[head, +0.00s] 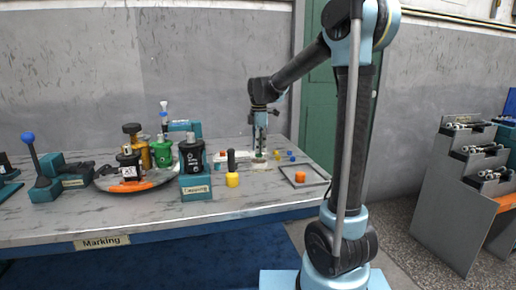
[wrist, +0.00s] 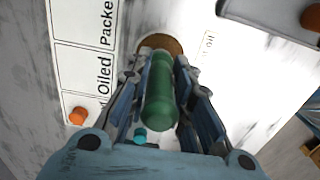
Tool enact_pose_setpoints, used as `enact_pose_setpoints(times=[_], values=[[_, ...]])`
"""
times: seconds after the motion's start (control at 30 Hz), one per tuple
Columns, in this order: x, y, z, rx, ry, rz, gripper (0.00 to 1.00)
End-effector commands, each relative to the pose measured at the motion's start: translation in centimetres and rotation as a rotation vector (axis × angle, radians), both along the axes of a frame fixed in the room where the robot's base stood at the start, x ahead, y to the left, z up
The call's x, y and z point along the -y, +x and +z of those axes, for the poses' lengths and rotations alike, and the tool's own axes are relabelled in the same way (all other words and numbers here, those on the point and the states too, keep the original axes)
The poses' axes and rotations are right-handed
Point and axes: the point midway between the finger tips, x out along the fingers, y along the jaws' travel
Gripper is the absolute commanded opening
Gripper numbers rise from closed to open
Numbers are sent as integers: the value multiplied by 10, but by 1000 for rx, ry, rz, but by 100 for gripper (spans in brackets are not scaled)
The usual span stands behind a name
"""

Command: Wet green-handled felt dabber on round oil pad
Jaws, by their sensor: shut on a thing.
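My gripper (wrist: 157,95) is shut on the green handle of the felt dabber (wrist: 158,95), seen from above in the wrist view. In the head view my gripper (head: 260,146) points down over the right part of the bench, with a little green showing between its fingers. The round oil pad (wrist: 160,43) is brown and lies at the dabber's far end in the wrist view, partly covered by the dabber and fingers. The dabber's felt tip is hidden, so I cannot tell whether it touches the pad.
A card marked "Oiled" and "Packed" (wrist: 81,60) lies left of my gripper, with an orange piece (wrist: 77,116) on it. A shallow tray (head: 312,181) with an orange piece lies right.

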Motion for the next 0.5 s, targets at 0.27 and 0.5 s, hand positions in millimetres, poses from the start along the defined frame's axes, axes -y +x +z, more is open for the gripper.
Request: enact_pose_setpoints(times=[0.27, 0.5], values=[[-1, 0, -2, 0, 0, 1, 0], [-1, 0, -4, 0, 0, 2, 0]])
